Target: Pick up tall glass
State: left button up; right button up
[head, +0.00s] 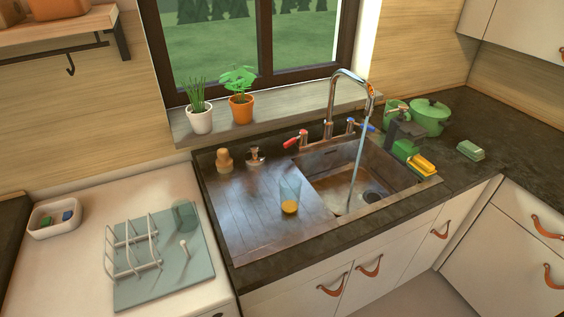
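A tall clear glass (290,190) stands upright on the ribbed drainboard (250,215), at the left edge of the sink basin (345,185). An orange-yellow patch shows at its bottom; I cannot tell if this is liquid or something behind it. A shorter greenish see-through cup or glass (184,215) is on the drying mat at the left. Neither of my grippers shows in the head view.
Water runs from the tap (345,95) into the basin. A dish rack (130,245) sits on a blue-green mat (185,275). A green pot (430,117) and sponge (421,164) are right.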

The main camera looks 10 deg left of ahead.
aim_at(290, 184)
jog(key=z, duration=1.75)
jog(key=i, duration=2.35)
jog(key=u, duration=2.95)
